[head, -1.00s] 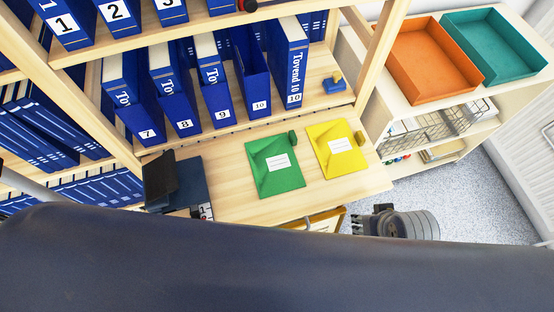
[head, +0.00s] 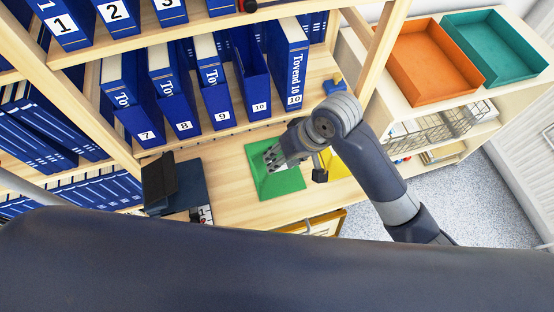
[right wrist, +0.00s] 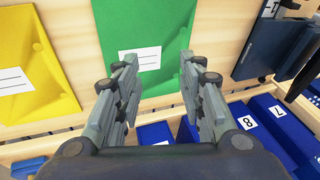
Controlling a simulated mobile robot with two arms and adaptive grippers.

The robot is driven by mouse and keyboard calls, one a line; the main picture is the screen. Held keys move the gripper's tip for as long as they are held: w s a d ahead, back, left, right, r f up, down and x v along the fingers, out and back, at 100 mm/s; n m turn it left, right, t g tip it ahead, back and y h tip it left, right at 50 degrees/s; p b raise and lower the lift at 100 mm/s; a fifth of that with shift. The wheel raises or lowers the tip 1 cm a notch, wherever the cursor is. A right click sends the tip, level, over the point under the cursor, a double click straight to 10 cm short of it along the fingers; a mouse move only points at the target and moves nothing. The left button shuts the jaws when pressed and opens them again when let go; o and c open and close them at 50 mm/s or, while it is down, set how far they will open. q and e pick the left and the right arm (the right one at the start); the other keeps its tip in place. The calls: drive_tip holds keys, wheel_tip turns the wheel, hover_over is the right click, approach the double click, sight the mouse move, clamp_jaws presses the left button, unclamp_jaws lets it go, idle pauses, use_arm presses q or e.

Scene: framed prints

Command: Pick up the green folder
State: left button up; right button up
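The green folder (head: 282,186) lies flat on the wooden desk, its upper right part hidden by my right gripper in the head view. In the right wrist view the green folder (right wrist: 168,30) shows with its white label between and beyond the fingers. My right gripper (head: 270,158) is over the folder. In the right wrist view my right gripper (right wrist: 159,58) is open, with nothing between its fingers. I cannot tell whether the fingertips touch the folder. My left gripper is not in view.
A yellow folder (right wrist: 30,65) lies beside the green one. A dark blue and black object (head: 188,187) lies at the desk's left. Blue numbered binders (head: 250,90) stand behind. Orange (head: 432,62) and teal (head: 496,48) trays sit on the right cabinet.

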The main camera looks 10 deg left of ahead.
drive_tip(key=w+d+r+m+g+h, duration=0.1)
drive_tip(key=w+d+r+h, duration=0.25)
drive_tip(key=w+r, duration=0.4)
drive_tip(key=shift+h, duration=0.45)
drive_tip(key=f, duration=0.2)
drive_tip(key=w+f, duration=0.1)
drive_tip(key=f, duration=0.3)
drive_tip(key=shift+w+a+f, duration=0.2)
drive_tip(key=shift+w+f, duration=0.05)
drive_tip(key=shift+w, duration=0.05)
drive_tip(key=shift+a+f+p, duration=0.15)
drive_tip(key=shift+f+p, duration=0.1)
drive_tip(key=shift+f, duration=1.25)
drive_tip(key=shift+a+f+p, duration=0.1)
drive_tip(key=shift+f+p, duration=0.15)
drive_tip(key=shift+f, duration=1.2)
clamp_jaws()
